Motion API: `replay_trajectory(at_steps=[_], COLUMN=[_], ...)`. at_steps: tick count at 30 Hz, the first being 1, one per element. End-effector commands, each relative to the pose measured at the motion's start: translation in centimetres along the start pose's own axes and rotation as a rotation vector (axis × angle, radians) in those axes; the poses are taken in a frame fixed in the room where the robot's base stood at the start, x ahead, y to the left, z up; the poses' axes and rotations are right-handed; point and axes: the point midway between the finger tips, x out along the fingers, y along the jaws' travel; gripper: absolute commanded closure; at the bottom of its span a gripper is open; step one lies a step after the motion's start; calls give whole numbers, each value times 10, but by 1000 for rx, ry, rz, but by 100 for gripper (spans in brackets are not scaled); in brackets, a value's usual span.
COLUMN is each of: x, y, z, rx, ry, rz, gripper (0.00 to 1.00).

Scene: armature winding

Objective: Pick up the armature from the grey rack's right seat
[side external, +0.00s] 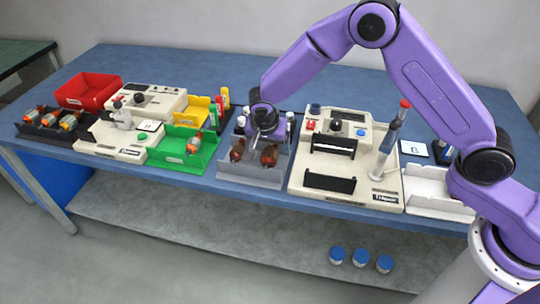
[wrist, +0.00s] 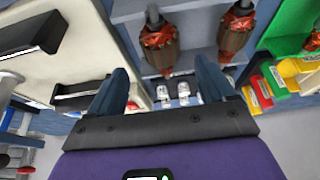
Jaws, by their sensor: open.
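The grey rack (side external: 250,174) holds two armatures with copper-red windings, side by side. The armature in its right seat (side external: 269,155) lies nearest the cream Trimmer machine in the side view. In the wrist view it is the left one of the pair (wrist: 158,48), between and beyond my fingertips. The other armature (side external: 237,153) sits in the left seat; in the wrist view it is at upper right (wrist: 236,32). My gripper (wrist: 163,72) is open and empty. In the side view my gripper (side external: 258,138) is above the rack, partly covering its back; its fingertips are hard to make out.
The cream machine (side external: 300,188) with black brackets stands right of the rack. A green bin (side external: 174,158) with an armature stands to its left, with coloured bottles (side external: 225,98) behind. White-capped jars stand behind the rack. A black rack and red bin (side external: 88,88) are far left.

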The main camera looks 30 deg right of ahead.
Motion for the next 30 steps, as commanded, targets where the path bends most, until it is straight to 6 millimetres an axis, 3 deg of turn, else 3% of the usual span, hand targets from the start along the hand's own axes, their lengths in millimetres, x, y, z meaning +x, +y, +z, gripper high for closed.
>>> replay_trajectory(at_steps=[13, 23, 26, 30], x=[47, 54, 54, 54], y=[-3, -4, -4, -3], z=[9, 9, 9, 9], rx=[1, 1, 1, 1], ry=[0, 0, 0, 0], rz=[2, -1, -1, -1], gripper=[17, 17, 44, 89])
